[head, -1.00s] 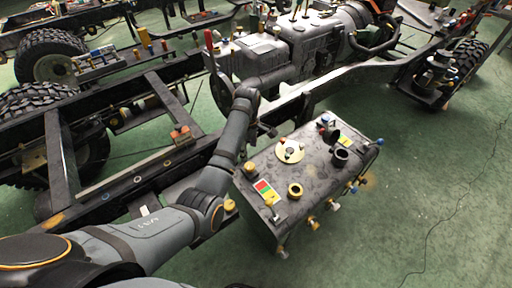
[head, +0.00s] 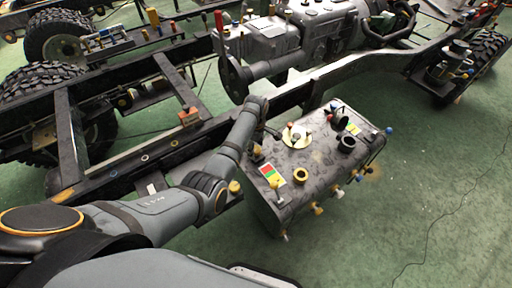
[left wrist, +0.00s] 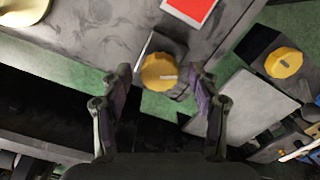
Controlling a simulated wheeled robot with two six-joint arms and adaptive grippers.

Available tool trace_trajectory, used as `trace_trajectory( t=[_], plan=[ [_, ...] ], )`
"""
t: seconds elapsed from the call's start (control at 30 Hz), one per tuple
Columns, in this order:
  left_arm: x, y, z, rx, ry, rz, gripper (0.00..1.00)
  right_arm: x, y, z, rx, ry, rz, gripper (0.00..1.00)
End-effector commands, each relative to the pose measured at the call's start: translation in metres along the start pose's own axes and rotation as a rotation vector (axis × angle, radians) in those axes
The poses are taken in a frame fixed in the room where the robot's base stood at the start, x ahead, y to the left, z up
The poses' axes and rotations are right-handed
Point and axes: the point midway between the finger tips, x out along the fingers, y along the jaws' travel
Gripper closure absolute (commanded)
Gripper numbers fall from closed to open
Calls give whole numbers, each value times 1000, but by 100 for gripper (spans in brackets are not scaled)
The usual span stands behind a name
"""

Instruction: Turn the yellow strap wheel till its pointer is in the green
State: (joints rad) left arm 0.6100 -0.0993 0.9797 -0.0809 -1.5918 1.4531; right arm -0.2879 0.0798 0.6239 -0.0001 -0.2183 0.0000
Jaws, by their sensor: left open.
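A yellow wheel (left wrist: 158,72) with a pale pointer mark sits on a dark block in the left wrist view, at the edge of the grey tank (left wrist: 95,42). The mark points to the right there. In the head view the wheel (head: 257,151) is small, beside a red and green card (head: 270,174). The card's red end (left wrist: 190,8) shows in the left wrist view; its green is out of that view. My left gripper (left wrist: 160,92) is open, its fingers on either side of the wheel with gaps. In the head view its fingers are mostly hidden. My right gripper is not in view.
A second yellow knob (left wrist: 284,62) is right of the left gripper; it also shows in the head view (head: 235,187). The tank top carries a cream disc (head: 296,135), a yellow ring (head: 300,175) and a black filler neck (head: 346,145). Green floor lies clear at right.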

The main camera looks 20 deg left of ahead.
Motion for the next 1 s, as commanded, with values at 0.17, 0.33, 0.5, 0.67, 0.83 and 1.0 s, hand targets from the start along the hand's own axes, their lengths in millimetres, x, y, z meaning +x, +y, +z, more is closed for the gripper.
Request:
trace_trajectory(
  t=[0.17, 0.33, 0.5, 0.67, 0.83, 1.0],
  plan=[
    [0, 0, 0, 0, 0, 0, 43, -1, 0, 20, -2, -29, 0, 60],
    [-1, 0, 0, 0, 0, 0, 66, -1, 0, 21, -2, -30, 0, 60],
    [-1, 0, 0, 0, 0, -1, 89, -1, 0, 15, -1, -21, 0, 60],
    [-1, 0, 0, 5, 0, -1, 93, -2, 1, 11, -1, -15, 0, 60],
    [-3, 0, 0, 47, 0, -2, 93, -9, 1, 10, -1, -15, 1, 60],
    [-4, -1, 0, 143, 0, -4, 93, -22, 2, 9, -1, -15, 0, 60]
  ],
)
